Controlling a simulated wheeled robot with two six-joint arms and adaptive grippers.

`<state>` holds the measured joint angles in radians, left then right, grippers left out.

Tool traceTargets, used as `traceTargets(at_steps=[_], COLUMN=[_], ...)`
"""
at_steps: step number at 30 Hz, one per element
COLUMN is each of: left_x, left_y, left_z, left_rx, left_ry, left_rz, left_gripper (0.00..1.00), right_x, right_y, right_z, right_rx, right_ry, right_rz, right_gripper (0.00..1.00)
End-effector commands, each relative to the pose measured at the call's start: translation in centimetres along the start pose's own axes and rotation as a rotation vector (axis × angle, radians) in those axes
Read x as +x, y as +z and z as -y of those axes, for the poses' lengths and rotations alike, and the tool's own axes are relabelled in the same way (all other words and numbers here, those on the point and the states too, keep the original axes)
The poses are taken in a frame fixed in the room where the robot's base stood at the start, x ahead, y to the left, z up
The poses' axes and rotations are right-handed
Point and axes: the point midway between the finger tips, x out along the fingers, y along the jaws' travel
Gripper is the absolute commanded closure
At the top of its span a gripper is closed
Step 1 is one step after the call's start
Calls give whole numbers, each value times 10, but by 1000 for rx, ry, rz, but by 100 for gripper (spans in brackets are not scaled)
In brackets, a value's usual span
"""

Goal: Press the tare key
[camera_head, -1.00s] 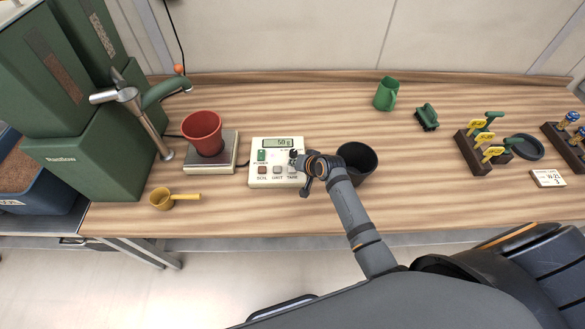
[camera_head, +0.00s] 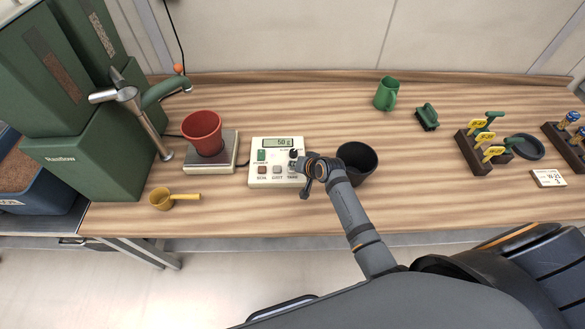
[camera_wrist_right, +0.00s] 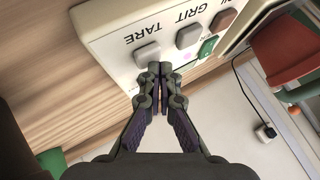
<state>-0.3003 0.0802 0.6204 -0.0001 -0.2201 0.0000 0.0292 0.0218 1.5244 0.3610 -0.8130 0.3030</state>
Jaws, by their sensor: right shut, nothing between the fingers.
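The white control box (camera_head: 262,183) stands on the bench with a small display (camera_head: 283,143) that seems to read 50 g, its sign too small to be sure of. The grey tare key (camera_wrist_right: 147,54) is at the end of a row with the grit key (camera_wrist_right: 189,36) and the brownish soil key (camera_wrist_right: 222,19). My right gripper (camera_wrist_right: 161,70) is shut and empty, its tips at the edge of the tare key; contact cannot be told. In the head view, my right gripper (camera_head: 300,163) covers the box's right side. My left gripper is not in view.
A red pot (camera_head: 203,130) stands on the scale (camera_head: 222,162) left of the box. A black pot (camera_head: 362,158) is close to my right wrist. A yellow scoop (camera_head: 163,199) lies at the front left. The bench centre right is clear.

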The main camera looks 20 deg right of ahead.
Motion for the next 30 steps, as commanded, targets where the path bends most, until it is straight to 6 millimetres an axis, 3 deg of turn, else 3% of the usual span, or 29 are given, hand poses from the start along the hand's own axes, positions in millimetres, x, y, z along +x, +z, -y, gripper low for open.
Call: traceTargets(at_steps=[30], left_x=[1], left_y=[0], left_z=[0], left_rx=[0], left_ry=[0], left_rz=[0], left_gripper=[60], right_x=[4], right_y=[3], right_z=[-3], right_rx=[1], right_ry=[1], right_rz=[2], right_gripper=[100])
